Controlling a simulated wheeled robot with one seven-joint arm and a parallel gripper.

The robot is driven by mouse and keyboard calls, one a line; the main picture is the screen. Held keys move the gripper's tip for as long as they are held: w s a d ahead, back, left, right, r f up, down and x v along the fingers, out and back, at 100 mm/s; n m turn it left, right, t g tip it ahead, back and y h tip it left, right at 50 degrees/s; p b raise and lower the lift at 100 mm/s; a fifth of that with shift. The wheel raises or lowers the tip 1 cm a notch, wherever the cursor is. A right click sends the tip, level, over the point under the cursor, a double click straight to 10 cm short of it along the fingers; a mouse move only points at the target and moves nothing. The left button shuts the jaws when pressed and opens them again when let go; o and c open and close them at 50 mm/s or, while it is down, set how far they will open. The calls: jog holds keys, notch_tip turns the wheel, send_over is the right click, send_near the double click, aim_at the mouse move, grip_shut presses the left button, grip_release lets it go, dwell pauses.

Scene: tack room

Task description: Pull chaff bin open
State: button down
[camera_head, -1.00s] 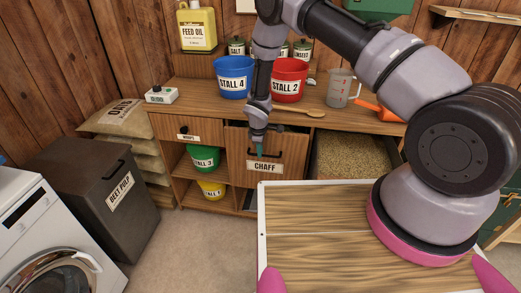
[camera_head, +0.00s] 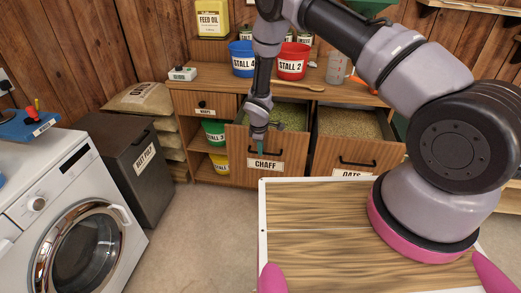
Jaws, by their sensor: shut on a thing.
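The chaff bin (camera_head: 235,158) is a wooden tilt-front bin with a white CHAFF label and a dark bar handle (camera_head: 272,154). It stands out from the cabinet, and greenish chaff (camera_head: 290,115) shows inside behind its front. My gripper (camera_head: 261,148) comes down from above at the handle. It is shut on the handle, though the fingertips are small and partly hidden. My arm covers part of the bin's opening.
The oats bin (camera_head: 385,154) beside it on the right also stands open with grain showing. My wooden-topped base fills the lower right. A washing machine (camera_head: 40,205) and the beet pulp bin (camera_head: 118,160) stand left. Bare floor (camera_head: 200,235) lies between.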

jog(key=c, duration=0.9)
grip_release()
jog(key=r, duration=0.3)
jog(key=s+r, duration=0.1)
jog(key=r, duration=0.3)
jog(key=s+r, duration=0.1)
jog(key=r, duration=0.2)
jog(key=shift+a+r, duration=0.25)
jog(key=shift+r, duration=0.1)
